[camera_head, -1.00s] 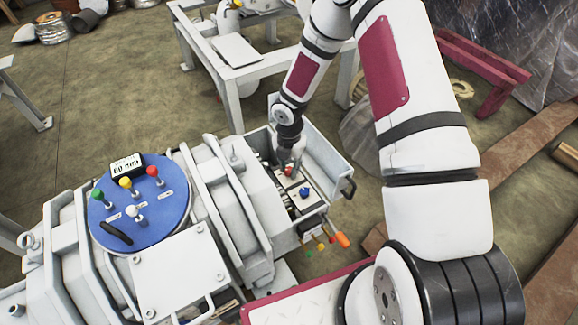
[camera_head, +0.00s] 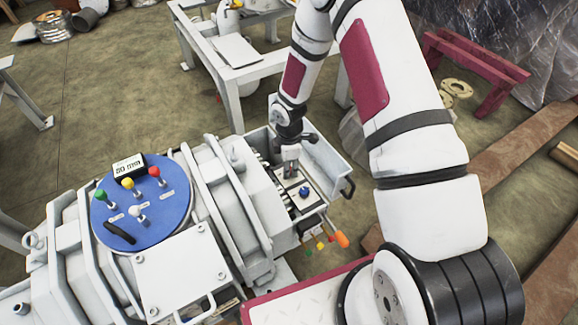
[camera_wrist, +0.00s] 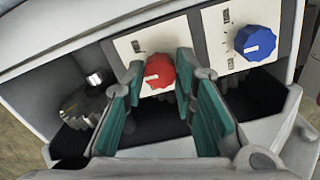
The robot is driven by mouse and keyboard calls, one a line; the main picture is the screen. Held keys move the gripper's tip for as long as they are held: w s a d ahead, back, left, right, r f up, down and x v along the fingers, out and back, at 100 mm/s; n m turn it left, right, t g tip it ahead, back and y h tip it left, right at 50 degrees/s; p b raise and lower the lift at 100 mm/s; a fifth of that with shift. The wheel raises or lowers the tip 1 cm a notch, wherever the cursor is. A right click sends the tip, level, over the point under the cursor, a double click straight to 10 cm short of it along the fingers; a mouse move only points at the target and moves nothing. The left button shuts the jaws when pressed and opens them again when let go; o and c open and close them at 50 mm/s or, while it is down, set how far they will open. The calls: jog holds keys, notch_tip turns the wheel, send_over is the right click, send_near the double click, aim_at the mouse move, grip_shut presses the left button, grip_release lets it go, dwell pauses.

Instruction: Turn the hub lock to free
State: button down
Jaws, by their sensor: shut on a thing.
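A red knob (camera_wrist: 160,71) with a pale pointer mark sits on a white labelled plate. A blue knob (camera_wrist: 256,42) sits on another plate to its right; it also shows in the head view (camera_head: 304,191). The label text is too small to read, so I cannot tell which knob is the hub lock. My gripper (camera_wrist: 158,68) is shut on the red knob, with a green-padded finger on each side of it. In the head view my gripper (camera_head: 290,167) points down into the open box and hides the red knob.
The knobs are inside an open grey metal box (camera_head: 325,157) at the machine's end. A blue disc (camera_head: 150,215) with several coloured knobs lies on the machine to the left. An orange handle (camera_head: 342,240) sticks out below the box. A white table (camera_head: 240,70) stands behind.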

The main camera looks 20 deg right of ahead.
jog(key=m, duration=0.5)
jog(key=shift+a+m, duration=0.1)
jog(key=shift+m, duration=2.4)
jog(key=c, duration=1.3)
grip_release()
jog(key=shift+r, duration=0.1)
notch_tip(320, 180, up, 12)
